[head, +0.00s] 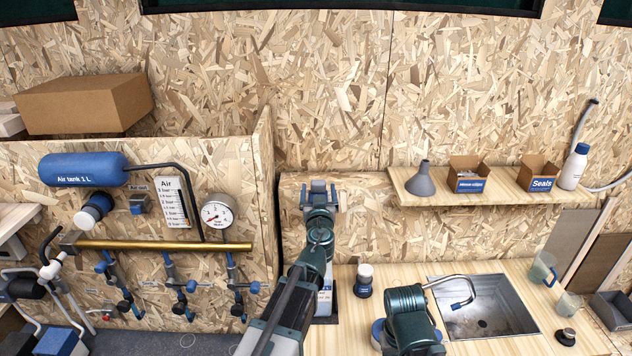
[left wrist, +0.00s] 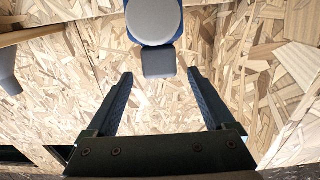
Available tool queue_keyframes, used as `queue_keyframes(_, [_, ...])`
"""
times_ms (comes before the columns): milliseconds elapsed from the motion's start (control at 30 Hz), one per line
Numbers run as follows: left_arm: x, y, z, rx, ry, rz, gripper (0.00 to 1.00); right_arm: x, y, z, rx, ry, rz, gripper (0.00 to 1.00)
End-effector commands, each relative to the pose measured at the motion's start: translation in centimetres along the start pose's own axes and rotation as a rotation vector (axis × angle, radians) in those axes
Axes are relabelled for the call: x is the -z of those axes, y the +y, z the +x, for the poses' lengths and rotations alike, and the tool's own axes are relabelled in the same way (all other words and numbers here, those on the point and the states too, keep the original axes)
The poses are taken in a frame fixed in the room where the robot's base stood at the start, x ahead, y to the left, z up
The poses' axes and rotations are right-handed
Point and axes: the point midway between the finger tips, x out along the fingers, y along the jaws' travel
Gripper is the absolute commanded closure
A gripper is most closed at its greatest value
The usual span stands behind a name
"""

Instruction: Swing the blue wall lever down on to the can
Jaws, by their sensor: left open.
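My left gripper (head: 319,196) is raised in front of the chipboard wall, left of the shelf. In the left wrist view its two dark fingers (left wrist: 158,92) are open with nothing between them. Just beyond the tips are a round grey face with a blue rim (left wrist: 154,18) and a small grey block (left wrist: 158,62); they may belong to the blue lever, but I cannot tell. My left arm hides most of a pale labelled upright (head: 325,296) on a dark base. I cannot make out the can. My right gripper is not in view.
A shelf (head: 446,193) with a grey funnel (head: 420,180) and two small boxes is right of my left gripper. Below are a white-topped jar (head: 364,282) and a sink (head: 484,312).

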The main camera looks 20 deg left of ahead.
Motion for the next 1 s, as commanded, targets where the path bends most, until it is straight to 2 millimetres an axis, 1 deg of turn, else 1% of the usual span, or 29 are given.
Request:
queue_keyframes(33, [0.0,0.2,1.3,0.000,0.000,0.000,0.12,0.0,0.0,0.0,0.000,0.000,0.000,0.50])
queue_keyframes(100, [0.0,0.3,2.2,-0.001,0.000,0.000,0.12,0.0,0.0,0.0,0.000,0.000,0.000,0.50])
queue_keyframes(200, [0.0,0.4,3.0,-0.002,0.000,0.000,0.12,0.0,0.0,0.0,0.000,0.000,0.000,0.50])
queue_keyframes(333, [0.0,0.4,3.4,-0.003,0.000,0.000,0.12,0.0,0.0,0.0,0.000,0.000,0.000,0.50])
queue_keyframes(533, [0.0,0.4,3.3,-0.003,0.000,0.000,0.12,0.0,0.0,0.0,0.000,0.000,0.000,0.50])
queue_keyframes(567, [0.0,0.4,3.3,-0.003,0.000,0.000,0.16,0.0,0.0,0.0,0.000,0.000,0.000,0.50])
queue_keyframes(700, [0.0,0.4,3.3,-0.003,0.000,0.000,0.41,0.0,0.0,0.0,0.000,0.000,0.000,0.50])
queue_keyframes(967, [0.0,0.4,3.3,-0.002,0.000,0.000,0.88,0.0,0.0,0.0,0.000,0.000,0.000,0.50])
queue_keyframes(1000, [0.0,0.4,3.3,-0.002,0.000,0.000,0.95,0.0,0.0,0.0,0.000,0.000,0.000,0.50])
